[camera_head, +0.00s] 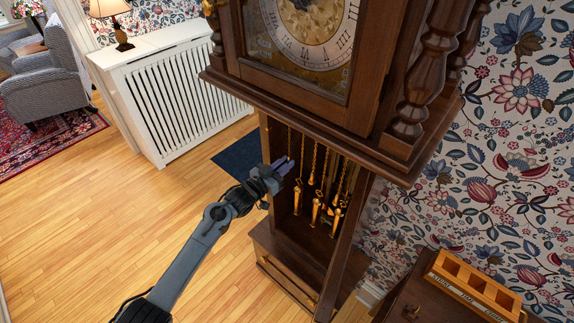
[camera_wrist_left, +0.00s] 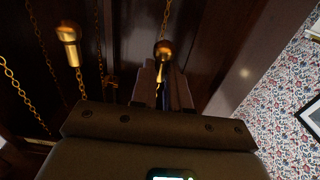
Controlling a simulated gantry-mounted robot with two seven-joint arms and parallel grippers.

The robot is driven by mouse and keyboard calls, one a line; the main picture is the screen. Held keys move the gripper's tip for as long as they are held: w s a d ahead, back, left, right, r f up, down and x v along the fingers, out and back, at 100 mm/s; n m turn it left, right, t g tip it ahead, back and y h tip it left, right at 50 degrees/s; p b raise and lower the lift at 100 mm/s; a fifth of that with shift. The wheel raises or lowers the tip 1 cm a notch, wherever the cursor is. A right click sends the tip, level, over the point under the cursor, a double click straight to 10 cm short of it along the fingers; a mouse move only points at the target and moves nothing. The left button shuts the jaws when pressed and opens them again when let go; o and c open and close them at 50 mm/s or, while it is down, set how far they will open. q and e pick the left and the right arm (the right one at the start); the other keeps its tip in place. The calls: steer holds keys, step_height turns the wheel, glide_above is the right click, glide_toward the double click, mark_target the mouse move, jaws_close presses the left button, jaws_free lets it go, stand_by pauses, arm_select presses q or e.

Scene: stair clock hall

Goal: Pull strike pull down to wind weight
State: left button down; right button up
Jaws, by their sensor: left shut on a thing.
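The tall wooden clock (camera_head: 385,95) stands open below its dial, with chains and small brass pulls hanging inside. My left gripper (camera_head: 284,166) reaches in at the left side of the opening. In the left wrist view its fingers (camera_wrist_left: 161,88) are shut on a brass pull (camera_wrist_left: 163,50), which hangs on a chain. I cannot read a label on this pull. Another brass pull (camera_wrist_left: 68,43) hangs apart, to its left. In the head view several other brass pieces (camera_head: 316,211) hang lower and to the right of the gripper. My right gripper is out of view.
More chains (camera_wrist_left: 20,92) hang close to the gripper. The clock case's front post (camera_head: 345,240) bounds the opening on the right. A labelled wooden tray (camera_head: 476,290) sits on a cabinet at lower right. A white radiator cover (camera_head: 175,95) stands behind left; the wooden floor is clear.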

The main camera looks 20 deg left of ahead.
arm_select(q)
step_height(320, 180, down, 12)
steer(key=b, duration=0.8)
stand_by(0.3)
steer(key=shift+f, duration=0.15)
stand_by(0.3)
